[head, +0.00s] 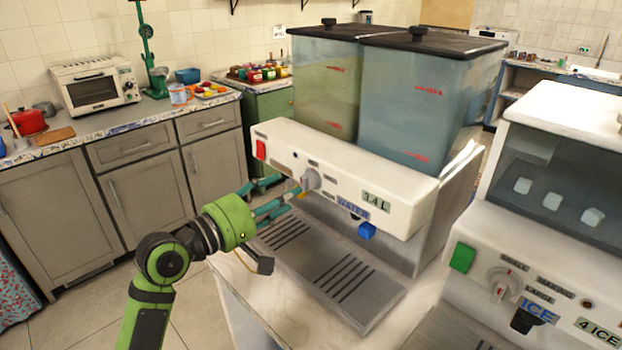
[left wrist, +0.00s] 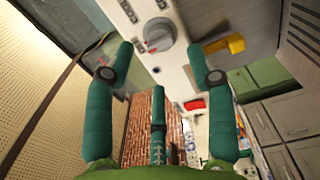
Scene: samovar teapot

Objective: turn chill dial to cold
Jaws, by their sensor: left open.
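The grey dial (head: 311,180), which I take to be the chill dial, is on the white front panel of the water dispenser (head: 400,205), beside small dark labels too small to read. It shows in the left wrist view (left wrist: 159,35) with a small red mark near its edge. My left gripper (head: 290,192) has its green fingers just in front of the panel, close to the dial. In the left wrist view the open fingers (left wrist: 160,60) are spread with the dial ahead between their tips; I cannot tell whether they touch it. My right gripper is not in view.
The panel also has a red switch (head: 261,149), a blue tap (head: 366,230) and a yellow lever (left wrist: 224,45) near my fingers. The drip tray (head: 380,300) lies below. An ice machine (head: 545,250) with its own dial stands at right. Open floor lies left.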

